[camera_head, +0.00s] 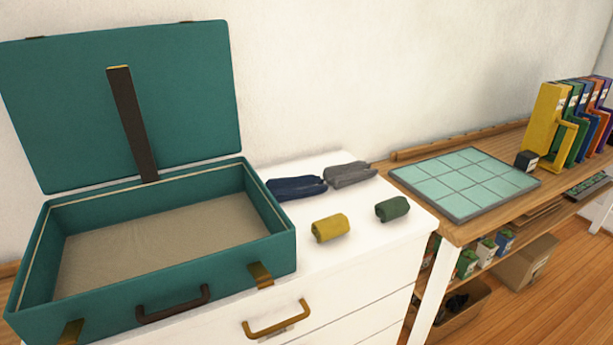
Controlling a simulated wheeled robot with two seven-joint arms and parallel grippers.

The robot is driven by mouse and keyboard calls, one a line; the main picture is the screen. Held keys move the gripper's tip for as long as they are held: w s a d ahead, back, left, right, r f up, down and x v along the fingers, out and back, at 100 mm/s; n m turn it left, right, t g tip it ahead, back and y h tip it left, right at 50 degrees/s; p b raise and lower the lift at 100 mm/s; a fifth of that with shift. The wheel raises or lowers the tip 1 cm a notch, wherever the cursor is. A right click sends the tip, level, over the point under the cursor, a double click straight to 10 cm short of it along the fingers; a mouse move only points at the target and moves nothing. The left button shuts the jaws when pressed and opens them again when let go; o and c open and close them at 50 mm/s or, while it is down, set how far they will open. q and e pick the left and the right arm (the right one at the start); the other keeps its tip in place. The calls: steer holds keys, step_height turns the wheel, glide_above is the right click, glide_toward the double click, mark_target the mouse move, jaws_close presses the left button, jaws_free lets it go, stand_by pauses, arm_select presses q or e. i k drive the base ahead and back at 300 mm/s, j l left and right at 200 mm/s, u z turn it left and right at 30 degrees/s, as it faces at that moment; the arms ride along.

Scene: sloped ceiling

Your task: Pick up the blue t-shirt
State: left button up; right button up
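A dark blue folded cloth (297,187), which looks like the blue t-shirt, lies on the white dresser top (362,258) just right of the open suitcase. A grey folded cloth (349,174) lies beside it on the right, very close to it. A yellow rolled cloth (330,228) and a green rolled cloth (392,208) lie nearer the dresser's front edge. Neither of my grippers shows in the head view.
A teal suitcase (283,250) stands open and empty on the dresser's left, its lid up against the wall. A wooden table (459,231) at the right holds a tiled board (466,182), a small dark cube (526,160) and several colored binders (547,120).

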mark_target(284, 189)
steer(key=i+l+u, duration=0.1)
steer(key=l, duration=0.3)
steer(key=i+l+u, duration=0.1)
steer(key=i+l, duration=0.15)
steer(key=l, duration=0.15)
steer(key=i+l+u, duration=0.1)
steer(key=l, duration=0.35)
steer(key=i+l+u, duration=0.15)
steer(key=l, duration=0.25)
steer(key=i+l+u, duration=0.1)
steer(key=l, duration=0.35)
steer(key=i, duration=0.05)
